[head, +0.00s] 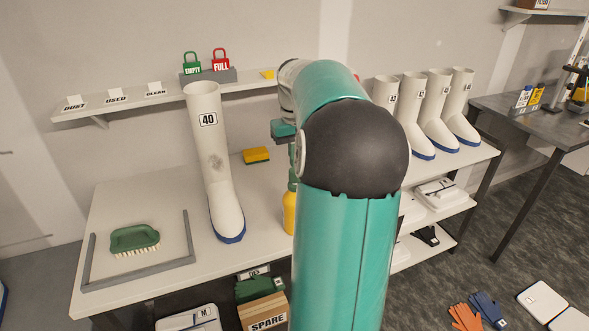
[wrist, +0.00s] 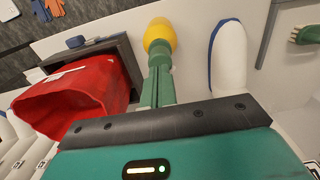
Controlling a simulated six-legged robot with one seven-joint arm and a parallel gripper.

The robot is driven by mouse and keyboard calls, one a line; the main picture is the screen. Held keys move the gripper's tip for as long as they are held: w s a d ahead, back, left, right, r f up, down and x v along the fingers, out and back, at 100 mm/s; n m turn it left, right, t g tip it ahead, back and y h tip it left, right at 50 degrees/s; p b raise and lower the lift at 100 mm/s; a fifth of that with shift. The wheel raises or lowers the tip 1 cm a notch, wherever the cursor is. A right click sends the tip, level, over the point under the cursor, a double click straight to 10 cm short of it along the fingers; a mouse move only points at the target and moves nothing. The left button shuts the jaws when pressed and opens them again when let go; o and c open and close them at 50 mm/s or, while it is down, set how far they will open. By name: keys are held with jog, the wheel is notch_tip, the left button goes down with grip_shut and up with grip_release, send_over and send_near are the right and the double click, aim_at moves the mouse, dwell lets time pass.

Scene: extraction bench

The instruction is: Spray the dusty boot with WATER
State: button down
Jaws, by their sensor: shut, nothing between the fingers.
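The head view mostly hides the gripper.
A green brush (head: 134,238) lies inside a grey frame (head: 185,232) at the bench's left. A yellow sponge (head: 256,155) lies behind the bottle. More white boots (head: 412,110) stand to the right. A red container (wrist: 70,105) is close beside my gripper. Padlocks stand on the shelf (head: 130,105).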

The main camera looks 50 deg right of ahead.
jog(key=shift+f, duration=1)
jog(key=shift+r, duration=1.1)
jog(key=shift+r, duration=0.1)
jog(key=shift+r, duration=2.95)
jog(key=shift+a, duration=0.1)
